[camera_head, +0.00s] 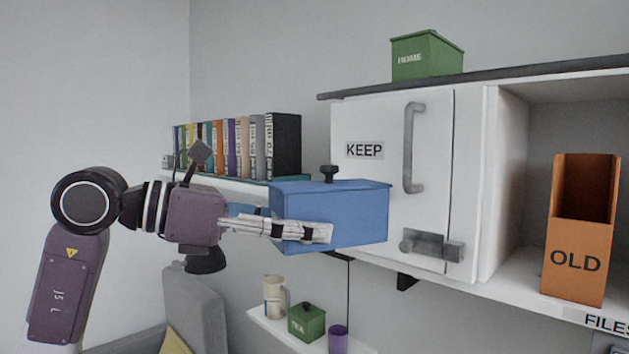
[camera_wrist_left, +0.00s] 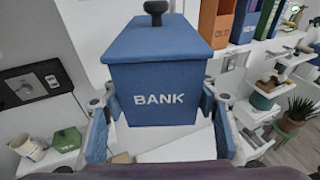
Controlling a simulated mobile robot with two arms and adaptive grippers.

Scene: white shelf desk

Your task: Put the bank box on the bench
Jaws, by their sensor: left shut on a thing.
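The bank box is a blue lidded box (camera_head: 355,215) with a dark knob, held in the air in front of the white cabinet. In the left wrist view its face reads BANK (camera_wrist_left: 158,80) and it looks upright. My left gripper (camera_head: 318,232) is shut on it, with one finger on each side in the wrist view. No clearly recognisable bench is in view; a grey upright back (camera_head: 190,305) with a yellow cushion (camera_head: 177,340) stands at the lower left, its seat mostly out of frame. My right gripper is not in view.
A row of books (camera_head: 240,145) stands on a shelf behind the arm. The cabinet door (camera_head: 375,200) marked KEEP is closed. An orange OLD holder (camera_head: 577,260) stands at right, a green HOME box (camera_head: 425,57) on top. Below, a small shelf holds a green TEA box (camera_head: 307,322).

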